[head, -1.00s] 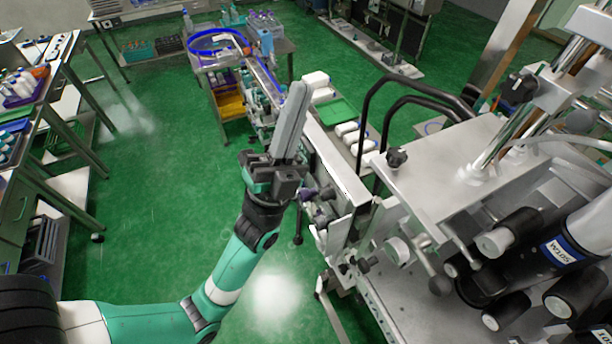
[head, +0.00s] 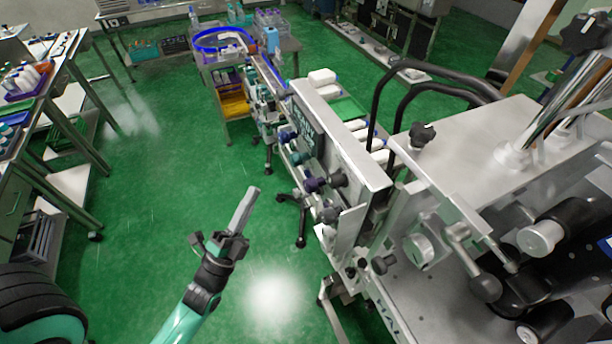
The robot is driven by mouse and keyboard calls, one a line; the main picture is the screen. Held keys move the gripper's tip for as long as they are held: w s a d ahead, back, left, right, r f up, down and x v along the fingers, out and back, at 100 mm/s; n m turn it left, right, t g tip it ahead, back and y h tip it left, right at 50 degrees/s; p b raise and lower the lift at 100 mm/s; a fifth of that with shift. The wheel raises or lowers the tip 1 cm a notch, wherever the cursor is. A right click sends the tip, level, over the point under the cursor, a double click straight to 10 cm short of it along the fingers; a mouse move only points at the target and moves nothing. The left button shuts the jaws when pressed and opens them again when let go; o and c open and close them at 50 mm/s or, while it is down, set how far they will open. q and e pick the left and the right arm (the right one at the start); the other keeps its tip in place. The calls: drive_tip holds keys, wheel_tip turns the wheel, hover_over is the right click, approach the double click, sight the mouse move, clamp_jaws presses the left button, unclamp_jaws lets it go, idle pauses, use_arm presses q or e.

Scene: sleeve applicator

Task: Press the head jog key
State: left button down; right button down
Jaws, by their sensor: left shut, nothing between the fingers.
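My left gripper (head: 246,208) is shut and empty in the lower middle of the head view, over the open green floor. Its fingers point up and away. The sleeve applicator machine (head: 470,140) fills the right side, with the gripper to its left and apart from it. A dark panel (head: 306,128) with light markings is on the machine's side plate, seen at a steep angle. Several dark knobs (head: 315,184) stick out below it. I cannot tell which part is the head jog key. My right gripper is not in view.
Two black curved rails (head: 430,72) rise over the machine. A conveyor with a blue round table (head: 218,40) stands at the back. A bench with bottles (head: 25,78) stands at the left. The green floor (head: 150,190) between is clear.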

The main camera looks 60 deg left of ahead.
use_arm(q)
drive_tip(key=shift+w+r, duration=0.1)
drive_tip(key=shift+w, duration=0.05)
drive_tip(key=p, duration=0.2)
approach(308, 174)
drive_tip(key=w+a+r, duration=0.2)
drive_tip(key=a+r, duration=0.1)
drive_tip(key=a, duration=0.1)
drive_tip(key=shift+w+r, duration=0.3)
drive_tip(key=shift+w, duration=0.1)
drive_tip(key=shift+a, duration=0.1)
idle(1.4)
drive_tip(key=shift+w, duration=0.4)
drive_tip(key=shift+w, duration=0.4)
idle(0.6)
drive_tip(key=shift+s, duration=0.8)
